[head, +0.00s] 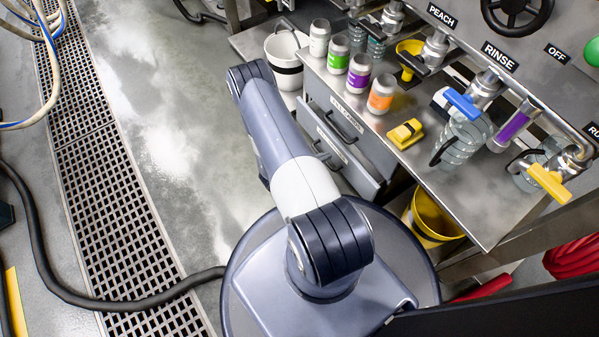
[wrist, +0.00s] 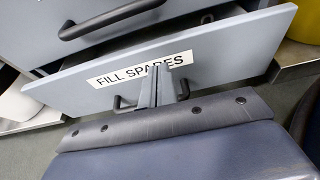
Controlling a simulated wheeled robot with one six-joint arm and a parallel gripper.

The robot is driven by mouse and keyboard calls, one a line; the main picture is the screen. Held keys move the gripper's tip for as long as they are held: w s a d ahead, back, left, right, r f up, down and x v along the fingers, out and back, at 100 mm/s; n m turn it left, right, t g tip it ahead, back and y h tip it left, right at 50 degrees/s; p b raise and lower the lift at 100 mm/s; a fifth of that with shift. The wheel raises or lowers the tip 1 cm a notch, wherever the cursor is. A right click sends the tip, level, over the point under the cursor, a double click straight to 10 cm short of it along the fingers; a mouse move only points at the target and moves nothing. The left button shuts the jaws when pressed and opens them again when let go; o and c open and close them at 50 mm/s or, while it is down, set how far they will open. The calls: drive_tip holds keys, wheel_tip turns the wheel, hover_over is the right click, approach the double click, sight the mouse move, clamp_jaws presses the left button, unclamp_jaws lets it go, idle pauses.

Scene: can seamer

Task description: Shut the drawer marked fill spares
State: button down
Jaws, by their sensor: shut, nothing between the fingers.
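The drawer marked FILL SPARES (wrist: 215,58) is grey with a white label and a black bar handle (wrist: 119,103). It stands pulled out in the wrist view, with a dark opening behind its front's top edge. My gripper (wrist: 160,70) is shut and empty. Its fingertips are in front of the drawer front, over the label and the middle of the handle. I cannot tell whether they touch it. In the head view the drawer stack (head: 345,155) is under the bench, partly behind my arm, and my fingers are hidden.
Another grey drawer with a black handle (wrist: 110,18) is above. The steel bench (head: 455,190) carries colour-banded canisters (head: 381,94) and a yellow block (head: 405,133). A yellow bucket (head: 432,217) stands right of the drawers, a white bucket (head: 284,62) at the far side. Open floor lies left.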

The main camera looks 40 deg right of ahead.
drive_tip(key=s+p+v, duration=0.1)
drive_tip(key=p+v, duration=0.2)
drive_tip(key=v, duration=0.6)
drive_tip(key=n+b, duration=0.1)
drive_tip(key=n, duration=1.7)
approach(340, 148)
drive_tip(key=x, duration=0.5)
drive_tip(key=shift+f, duration=0.3)
drive_tip(key=shift+s+d+r+b, duration=0.1)
drive_tip(key=shift+d+b, duration=0.2)
drive_tip(key=shift+d, duration=0.4)
